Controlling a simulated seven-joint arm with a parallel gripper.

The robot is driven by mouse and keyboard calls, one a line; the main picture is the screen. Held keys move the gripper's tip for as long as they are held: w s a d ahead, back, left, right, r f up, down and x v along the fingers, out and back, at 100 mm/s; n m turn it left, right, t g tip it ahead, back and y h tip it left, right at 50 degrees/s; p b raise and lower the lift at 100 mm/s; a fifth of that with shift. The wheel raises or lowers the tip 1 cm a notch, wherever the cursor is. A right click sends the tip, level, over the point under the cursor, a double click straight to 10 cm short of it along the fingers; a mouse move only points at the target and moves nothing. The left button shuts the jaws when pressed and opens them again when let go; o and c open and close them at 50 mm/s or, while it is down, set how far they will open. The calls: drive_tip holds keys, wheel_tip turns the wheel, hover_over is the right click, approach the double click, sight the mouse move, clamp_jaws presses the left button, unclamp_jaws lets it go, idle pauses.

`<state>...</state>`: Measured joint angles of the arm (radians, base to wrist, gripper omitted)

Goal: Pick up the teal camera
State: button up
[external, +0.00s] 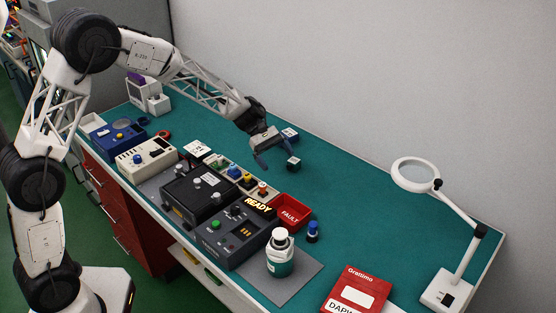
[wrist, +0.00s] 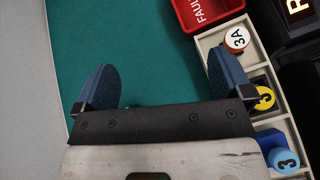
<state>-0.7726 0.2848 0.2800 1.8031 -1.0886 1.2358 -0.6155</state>
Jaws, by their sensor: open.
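A small dark cube with a teal top (external: 294,163) sits on the teal bench mat, just right of my gripper (external: 277,156) in the external view; it may be the teal camera, but its details are too small to tell. A second small dark block with a pale marking (external: 289,132) sits just behind the gripper. My gripper's blue fingers are spread wide with nothing between them, low over the mat. In the wrist view the gripper (wrist: 163,75) is also open over bare mat. A sliver of something teal (wrist: 127,106) shows at the palm's edge, mostly hidden.
A divided tray (external: 246,183) of colored knobs and a red FAULT bin (external: 291,211) lie in front of the gripper. A black READY console (external: 237,235), a white-and-teal canister (external: 280,256) and a red box (external: 358,291) stand nearer. A magnifier lamp (external: 448,290) stands right. The mat's back right is clear.

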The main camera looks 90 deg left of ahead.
sight(289, 162)
drive_tip(key=a+f+n+t, duration=0.1)
drive_tip(key=a+f, duration=0.1)
drive_tip(key=a, duration=0.3)
drive_tip(key=a+f+n+t, duration=0.1)
drive_tip(key=a+f+n, duration=0.1)
drive_tip(key=a, duration=0.3)
drive_tip(key=a+f+n+t, duration=0.1)
drive_tip(key=a+f+n, duration=0.1)
drive_tip(key=a+f, duration=0.2)
drive_tip(key=shift+s+a, duration=0.4)
drive_tip(key=shift+d, duration=0.1)
drive_tip(key=shift+x, duration=1.25)
drive_tip(key=shift+w, duration=0.15)
drive_tip(key=shift+x, duration=2.5)
drive_tip(key=shift+w+r, duration=0.1)
drive_tip(key=shift+w, duration=0.05)
drive_tip(key=c, duration=1)
